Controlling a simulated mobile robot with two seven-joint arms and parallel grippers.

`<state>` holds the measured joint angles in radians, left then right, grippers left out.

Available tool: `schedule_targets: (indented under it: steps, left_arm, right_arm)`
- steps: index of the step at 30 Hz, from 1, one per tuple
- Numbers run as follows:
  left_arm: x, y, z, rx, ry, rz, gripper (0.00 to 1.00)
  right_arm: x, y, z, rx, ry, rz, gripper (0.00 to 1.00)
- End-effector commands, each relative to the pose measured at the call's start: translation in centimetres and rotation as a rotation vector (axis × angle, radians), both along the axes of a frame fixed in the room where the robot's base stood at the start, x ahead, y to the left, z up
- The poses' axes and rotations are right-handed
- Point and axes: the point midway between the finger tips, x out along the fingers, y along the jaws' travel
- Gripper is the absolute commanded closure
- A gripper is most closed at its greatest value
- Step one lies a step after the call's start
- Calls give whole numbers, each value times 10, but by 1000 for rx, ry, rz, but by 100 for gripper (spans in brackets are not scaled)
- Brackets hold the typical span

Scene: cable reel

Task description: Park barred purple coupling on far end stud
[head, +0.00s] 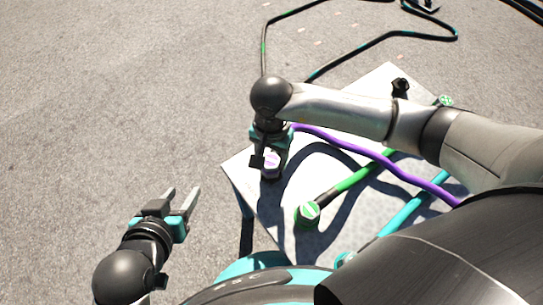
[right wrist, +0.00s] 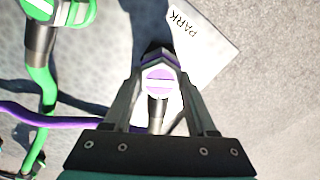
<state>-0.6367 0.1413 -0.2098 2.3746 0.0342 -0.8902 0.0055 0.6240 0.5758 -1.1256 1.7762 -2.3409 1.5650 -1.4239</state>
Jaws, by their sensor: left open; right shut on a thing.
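The purple coupling (head: 271,162) has a white end face with a purple bar, which shows clearly in the right wrist view (right wrist: 158,83). My right gripper (head: 268,145) is shut on it, near the left corner of the pale plate (head: 245,170). The purple cable (head: 345,143) runs from it to the right under my right arm. A dark piece (right wrist: 154,48) shows just beyond the coupling in the right wrist view; I cannot tell whether the coupling sits on a stud or above the plate. My left gripper (head: 183,205) is open and empty, left of the plate.
A green barred coupling (head: 308,212) stands on the plate, with a second green one (head: 445,101) at the far right. Teal cable (head: 405,215) lies nearer me. A PARK label (right wrist: 184,27) marks the plate corner. Loose dark cables (head: 330,65) lie on the ground beyond.

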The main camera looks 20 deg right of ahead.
Motion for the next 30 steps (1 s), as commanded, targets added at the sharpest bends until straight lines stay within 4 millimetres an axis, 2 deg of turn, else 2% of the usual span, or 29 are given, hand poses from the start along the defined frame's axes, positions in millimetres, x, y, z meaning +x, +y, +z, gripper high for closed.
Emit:
schedule_targets:
  steps: [22, 23, 30]
  left_arm:
    - [0, 0, -10, 0, 0, 0, 50]
    - [0, 0, -10, 0, 0, 0, 50]
    - [0, 0, -9, 0, 0, 0, 50]
  right_arm:
    - [1, 0, -10, 0, -1, -1, 100]
    - [1, 0, -9, 0, -1, -1, 40]
    - [0, 0, -9, -1, -1, -1, 14]
